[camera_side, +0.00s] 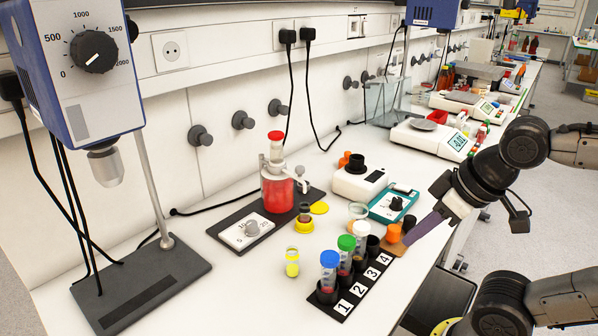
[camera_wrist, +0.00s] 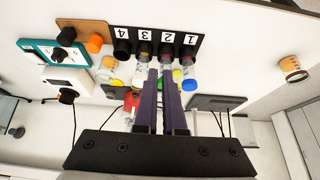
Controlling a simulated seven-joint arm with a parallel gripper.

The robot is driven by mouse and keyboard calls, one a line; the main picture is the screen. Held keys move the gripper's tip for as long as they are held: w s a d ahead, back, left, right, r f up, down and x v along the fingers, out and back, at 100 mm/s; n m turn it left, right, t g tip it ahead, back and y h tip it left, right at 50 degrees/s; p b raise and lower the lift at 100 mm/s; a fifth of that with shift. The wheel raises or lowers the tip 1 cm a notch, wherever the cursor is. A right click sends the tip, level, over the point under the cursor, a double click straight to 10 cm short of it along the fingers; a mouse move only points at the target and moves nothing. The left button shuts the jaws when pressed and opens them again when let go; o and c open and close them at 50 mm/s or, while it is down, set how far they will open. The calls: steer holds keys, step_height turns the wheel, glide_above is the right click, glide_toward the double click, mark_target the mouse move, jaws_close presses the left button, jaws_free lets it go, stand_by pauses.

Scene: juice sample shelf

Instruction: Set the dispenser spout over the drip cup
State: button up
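The dispenser (camera_side: 277,186) is a bottle of red liquid with a red-capped top, standing on a dark base plate in the side view. A small grey fitting (camera_side: 302,180), apparently its spout, sticks out on the right. A small dark cup with a yellow base (camera_side: 304,217), apparently the drip cup, stands in front of the bottle. I cannot tell whether the fitting is over it. My gripper (camera_side: 408,240) is by the tube rack, apart from the dispenser.
A black rack (camera_side: 354,283) numbered 1 to 4 holds capped tubes near the front edge. A yellow vial (camera_side: 292,262) stands left of it. A white device (camera_side: 359,180) and a teal scale (camera_side: 393,203) stand behind. A stirrer stand base (camera_side: 140,287) occupies the left.

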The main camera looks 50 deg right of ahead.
steer(key=shift+o, duration=1.2)
steer(key=shift+s+f, duration=0.15)
steer(key=shift+s, duration=0.15)
steer(key=o, duration=0.5)
step_height(320, 180, up, 4)
steer(key=shift+f+g, duration=0.1)
steer(key=shift+g, duration=0.2)
steer(key=w+r, duration=0.4)
steer(key=r, duration=0.5)
steer(key=shift+d+g, duration=0.15)
steer(key=shift+g, duration=0.25)
steer(key=w+d+r+g, duration=0.1)
steer(key=w+r, duration=0.7)
steer(key=w, duration=0.1)
steer(key=m+g, duration=0.2)
steer(key=g, duration=0.1)
glide_above(300, 167)
step_height(300, 167, down, 8)
steer(key=r, duration=0.1)
step_height(300, 167, down, 14)
steer(key=shift+r, duration=0.1)
